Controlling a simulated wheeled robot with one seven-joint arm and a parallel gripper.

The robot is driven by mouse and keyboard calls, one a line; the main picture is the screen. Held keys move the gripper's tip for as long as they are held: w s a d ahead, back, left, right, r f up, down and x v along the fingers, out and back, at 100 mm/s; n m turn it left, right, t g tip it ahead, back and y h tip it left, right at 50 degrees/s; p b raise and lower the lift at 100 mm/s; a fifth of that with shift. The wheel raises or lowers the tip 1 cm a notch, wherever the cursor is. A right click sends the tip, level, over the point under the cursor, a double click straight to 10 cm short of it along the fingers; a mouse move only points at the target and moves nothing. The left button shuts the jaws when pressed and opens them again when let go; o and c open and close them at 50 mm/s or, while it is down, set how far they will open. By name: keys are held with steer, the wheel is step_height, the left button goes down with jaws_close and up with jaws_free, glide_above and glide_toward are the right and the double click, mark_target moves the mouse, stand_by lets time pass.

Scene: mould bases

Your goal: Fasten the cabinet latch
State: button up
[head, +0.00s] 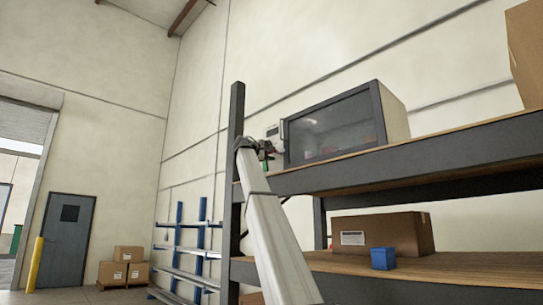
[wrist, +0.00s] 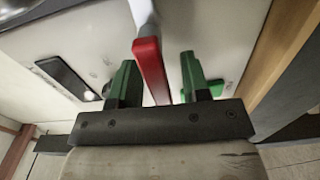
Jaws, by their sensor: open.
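The cabinet (head: 396,112) is a pale box with a dark-framed glass door (head: 335,125); it stands on the upper shelf in the head view. The latch (wrist: 148,62) shows in the wrist view as a lever with a red grip and a pale upper end, beside a whitish panel face (wrist: 85,35). My gripper (wrist: 156,77) is open, with one green finger on each side of the red grip and visible gaps between. In the head view my gripper (head: 265,158) is at the cabinet's left front edge, where the latch is too small to make out.
The wooden upper shelf (head: 450,143) has a dark front beam below my gripper's level. A dark rack post (head: 236,115) stands just left of my arm. The lower shelf holds a cardboard box (head: 405,234) and a blue box (head: 383,259). A dark rectangular plate (wrist: 65,77) is left of the latch.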

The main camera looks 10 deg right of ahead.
steer(key=v, duration=1)
stand_by(0.3)
